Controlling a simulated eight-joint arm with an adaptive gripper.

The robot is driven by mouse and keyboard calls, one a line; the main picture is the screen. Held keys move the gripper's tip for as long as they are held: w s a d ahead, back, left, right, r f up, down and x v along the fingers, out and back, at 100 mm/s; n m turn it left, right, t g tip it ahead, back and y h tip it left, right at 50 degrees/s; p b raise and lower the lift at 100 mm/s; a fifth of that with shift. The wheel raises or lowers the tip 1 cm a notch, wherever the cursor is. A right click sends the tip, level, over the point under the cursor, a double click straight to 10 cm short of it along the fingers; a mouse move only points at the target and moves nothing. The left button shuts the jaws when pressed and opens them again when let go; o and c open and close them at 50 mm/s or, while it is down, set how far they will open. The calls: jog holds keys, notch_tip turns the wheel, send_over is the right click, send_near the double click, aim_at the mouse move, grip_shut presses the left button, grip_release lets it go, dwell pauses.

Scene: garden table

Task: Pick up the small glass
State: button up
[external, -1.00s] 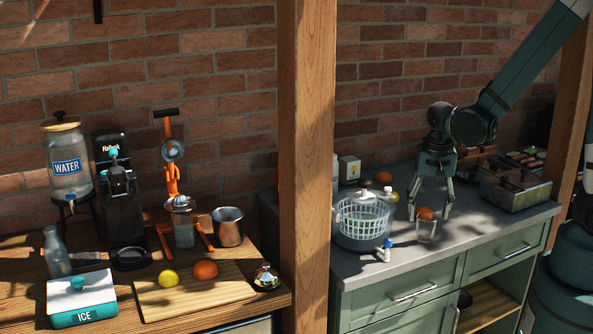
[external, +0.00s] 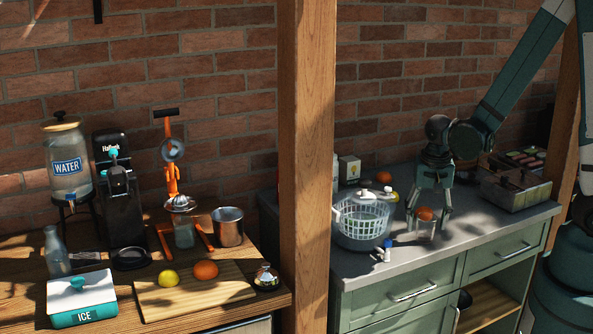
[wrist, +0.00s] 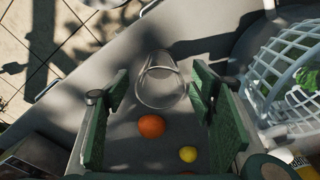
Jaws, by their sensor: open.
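The small clear glass (external: 425,236) stands on the grey counter, right of the salad spinner. In the wrist view the glass (wrist: 160,92) lies between and a little beyond my two green finger pads. My gripper (external: 427,223) is open and points down, with its fingers to either side of the glass in the external view. The open gripper (wrist: 159,79) holds nothing. An orange (wrist: 151,126) sits close to the glass, on the wall side. In the external view this orange (external: 424,214) shows just above the glass, between the fingers.
A yellow lemon (wrist: 188,154) lies behind. A metal tray box (external: 516,188) is on the right. The counter's front edge is near the glass.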

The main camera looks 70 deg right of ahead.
jog(key=c, duration=1)
jog(key=shift+c, duration=0.2)
jog(key=shift+r, duration=0.2)
notch_tip(320, 180, up, 10)
jog(key=p, duration=0.1)
jog(key=shift+f, duration=0.15)
dwell(0.6)
